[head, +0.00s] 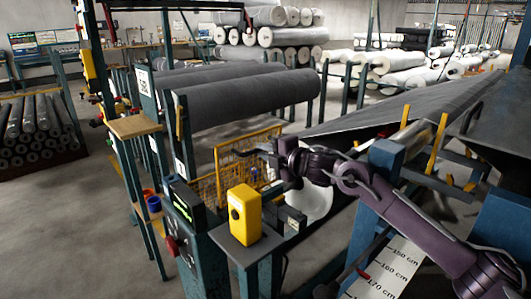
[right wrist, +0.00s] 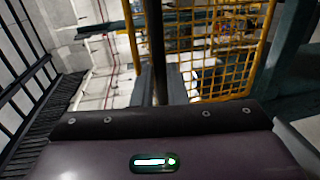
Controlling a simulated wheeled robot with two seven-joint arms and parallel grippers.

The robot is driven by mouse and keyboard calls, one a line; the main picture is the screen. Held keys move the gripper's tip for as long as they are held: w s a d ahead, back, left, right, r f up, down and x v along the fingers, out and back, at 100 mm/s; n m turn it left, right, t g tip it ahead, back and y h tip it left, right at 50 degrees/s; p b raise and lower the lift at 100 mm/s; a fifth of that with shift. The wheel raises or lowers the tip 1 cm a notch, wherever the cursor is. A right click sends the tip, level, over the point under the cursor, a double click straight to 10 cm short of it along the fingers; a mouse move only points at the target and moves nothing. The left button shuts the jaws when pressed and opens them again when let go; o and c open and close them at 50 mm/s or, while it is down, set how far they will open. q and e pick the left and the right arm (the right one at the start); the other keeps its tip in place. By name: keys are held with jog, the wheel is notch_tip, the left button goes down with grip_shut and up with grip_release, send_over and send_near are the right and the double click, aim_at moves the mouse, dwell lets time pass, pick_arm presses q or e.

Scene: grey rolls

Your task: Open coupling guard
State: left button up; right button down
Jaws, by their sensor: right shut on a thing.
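The coupling guard is a yellow-framed mesh panel (head: 231,161) beside the machine post, in the middle of the head view. Its yellow mesh (right wrist: 228,55) fills the upper right of the right wrist view. My right gripper (head: 268,154) is in front of the mesh, its arm coming in from the lower right. In the right wrist view the jaws (right wrist: 160,90) are shut on a dark upright bar (right wrist: 157,45), which looks like the guard's handle. How far the guard stands open I cannot tell. My left gripper is not in view.
A yellow control box (head: 244,214) stands on a small shelf near the gripper, with a dark display unit (head: 187,207) to its left. A large grey roll (head: 245,100) lies above and behind the guard. A white roll end (head: 318,207) is close below my right arm.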

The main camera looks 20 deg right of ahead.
jog(key=shift+f+g, duration=0.3)
jog(key=shift+f, duration=0.6)
jog(key=c, duration=1.5)
grip_release()
jog(key=shift+w+f, duration=0.1)
jog(key=shift+o, duration=0.2)
jog(key=shift+a, duration=0.1)
jog(key=shift+r, duration=0.25)
